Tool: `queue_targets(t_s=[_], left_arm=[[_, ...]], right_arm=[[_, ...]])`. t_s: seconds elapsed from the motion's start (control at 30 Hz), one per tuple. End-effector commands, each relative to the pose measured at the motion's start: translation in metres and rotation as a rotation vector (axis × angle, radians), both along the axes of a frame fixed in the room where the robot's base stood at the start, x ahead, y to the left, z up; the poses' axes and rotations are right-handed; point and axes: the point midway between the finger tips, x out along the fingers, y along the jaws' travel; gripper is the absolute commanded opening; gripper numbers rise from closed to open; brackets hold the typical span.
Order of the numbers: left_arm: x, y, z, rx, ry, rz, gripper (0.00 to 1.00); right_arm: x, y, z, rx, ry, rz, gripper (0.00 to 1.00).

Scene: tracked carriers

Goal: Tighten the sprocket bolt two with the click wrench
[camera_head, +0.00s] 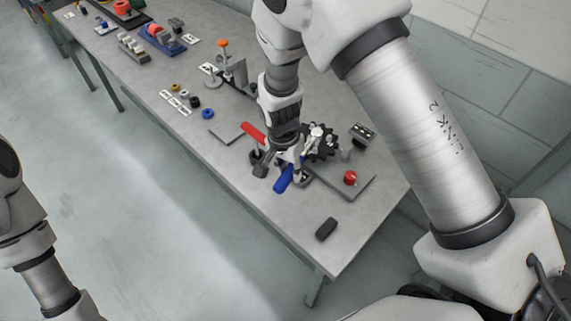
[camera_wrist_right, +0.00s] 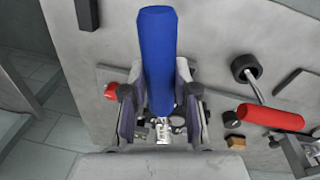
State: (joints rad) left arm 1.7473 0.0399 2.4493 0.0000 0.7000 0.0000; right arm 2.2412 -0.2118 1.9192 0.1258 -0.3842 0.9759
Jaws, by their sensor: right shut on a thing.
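My right gripper (camera_head: 287,168) is shut on the blue handle (camera_head: 283,181) of a tool that looks like the click wrench, low over the table's near right part. In the right wrist view the blue handle (camera_wrist_right: 158,60) stands between the two fingers of the gripper (camera_wrist_right: 158,105), with a bright metal part at its lower end. The dark toothed sprocket (camera_head: 322,143) stands just beyond the gripper, a pale metal part across its face. I cannot tell which bolt is number two, nor whether the tool touches one. My left arm shows at lower left, its gripper out of frame.
A red-handled tool (camera_wrist_right: 270,117) with a black round end lies beside the gripper. A red knob (camera_head: 350,178) sits on a grey plate (camera_head: 357,191) to the right. A black block (camera_head: 326,229) lies near the front edge. Several small parts lie further left.

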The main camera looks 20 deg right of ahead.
Motion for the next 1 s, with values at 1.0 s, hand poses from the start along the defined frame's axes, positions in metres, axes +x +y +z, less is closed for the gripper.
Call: queue_targets(t_s=[1.0], left_arm=[[0.000, 0.000, -0.114, 0.000, -0.002, 0.000, 0.60]], right_arm=[[-0.062, -0.117, 0.004, 0.004, -0.004, 0.929, 0.00]])
